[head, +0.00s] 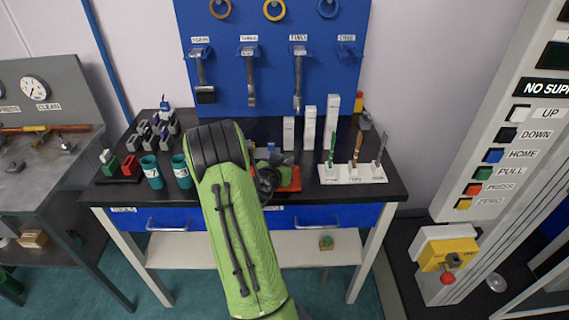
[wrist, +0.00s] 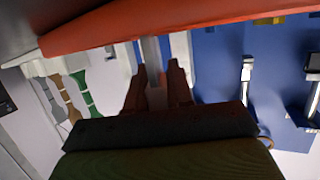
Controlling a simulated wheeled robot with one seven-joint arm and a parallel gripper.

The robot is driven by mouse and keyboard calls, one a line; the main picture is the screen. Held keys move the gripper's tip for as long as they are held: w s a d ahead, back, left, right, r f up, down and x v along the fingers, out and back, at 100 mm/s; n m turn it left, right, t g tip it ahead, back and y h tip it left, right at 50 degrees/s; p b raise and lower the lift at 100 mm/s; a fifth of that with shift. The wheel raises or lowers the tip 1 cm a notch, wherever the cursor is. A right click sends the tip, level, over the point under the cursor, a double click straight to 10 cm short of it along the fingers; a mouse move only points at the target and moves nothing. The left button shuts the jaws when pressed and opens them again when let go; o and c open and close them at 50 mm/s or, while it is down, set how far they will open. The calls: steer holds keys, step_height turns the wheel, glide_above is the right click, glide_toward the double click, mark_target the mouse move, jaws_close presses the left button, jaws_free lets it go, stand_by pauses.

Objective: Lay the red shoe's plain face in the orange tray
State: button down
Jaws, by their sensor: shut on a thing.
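My gripper (wrist: 158,82) is low at the orange tray (head: 290,183), near the front middle of the black bench. In the head view, my green-sleeved arm hides most of the jaws and the left part of the tray. In the wrist view, which is turned over, the tray's long orange edge (wrist: 200,22) crosses the top, close to the fingers. The fingers look dark and reddish in shadow, close together. I take the held thing to be the red shoe, but its outline and plain face cannot be made out. I cannot tell whether it touches the tray.
White step blocks (head: 310,128) stand behind the tray. A white rack (head: 352,175) with upright green, brown and grey pieces stands to the right. Two teal cups (head: 152,172) and a dark stand with red and green pieces (head: 130,165) are at left. A blue tool board (head: 275,60) rises behind.

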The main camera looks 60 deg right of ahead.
steer(key=shift+f, duration=0.15)
steer(key=c, duration=1)
jaws_free()
steer(key=shift+r, duration=0.2)
steer(key=w+b+v, duration=0.1)
steer(key=b+v, duration=0.1)
steer(key=v, duration=1)
steer(key=shift+s, duration=0.5)
